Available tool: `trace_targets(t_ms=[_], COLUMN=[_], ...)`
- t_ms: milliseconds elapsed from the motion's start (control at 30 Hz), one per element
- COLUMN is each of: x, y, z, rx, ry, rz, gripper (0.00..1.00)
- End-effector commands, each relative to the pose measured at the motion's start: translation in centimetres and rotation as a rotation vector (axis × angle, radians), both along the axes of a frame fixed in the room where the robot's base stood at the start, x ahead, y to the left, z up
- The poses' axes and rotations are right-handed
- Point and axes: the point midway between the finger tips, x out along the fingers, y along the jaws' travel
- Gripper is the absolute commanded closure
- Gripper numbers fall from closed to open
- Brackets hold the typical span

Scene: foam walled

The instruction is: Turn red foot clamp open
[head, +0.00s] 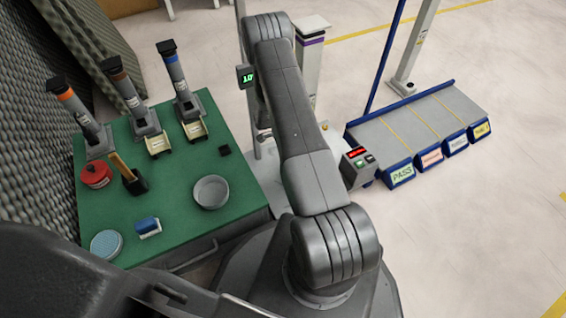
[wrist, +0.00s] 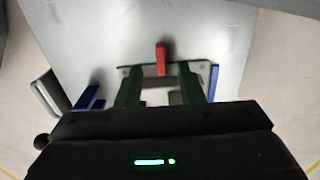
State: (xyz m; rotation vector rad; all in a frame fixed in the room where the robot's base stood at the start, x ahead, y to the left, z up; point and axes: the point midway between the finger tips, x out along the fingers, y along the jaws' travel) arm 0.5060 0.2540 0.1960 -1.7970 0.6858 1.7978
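The red foot clamp (wrist: 162,58) shows in the wrist view as a short red lever on a pale metal plate. It points up the picture, a little above the middle. My gripper (wrist: 158,78) is in the wrist view with its two dark green fingers apart. The fingers stand on either side of the lever's lower end. I cannot tell whether either finger touches it. In the head view my arm hides the clamp and the gripper.
A grey panel (wrist: 100,40) lies behind the clamp, with blue parts (wrist: 90,97) beside the fingers. A grey rack (head: 450,98) with labelled bins stands at right. Open floor lies beyond.

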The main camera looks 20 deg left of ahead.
Motion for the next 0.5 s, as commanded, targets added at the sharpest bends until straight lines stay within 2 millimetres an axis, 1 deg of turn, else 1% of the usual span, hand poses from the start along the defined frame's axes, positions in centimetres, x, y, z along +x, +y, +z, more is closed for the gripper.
trace_targets(t_ms=[33, 200, 333, 500], x=[0.0, 0.0, 0.0, 0.0], y=[-0.1, 0.0, 0.0, 0.0], z=[-1.6, -4.4, -5.6, -6.1], rx=[-0.001, -0.001, 0.0, 0.001], ry=[0.001, 0.001, 0.0, -0.001], rz=[0.0, 0.0, 0.0, 0.0], gripper=[0.65, 0.65, 0.65, 0.65])
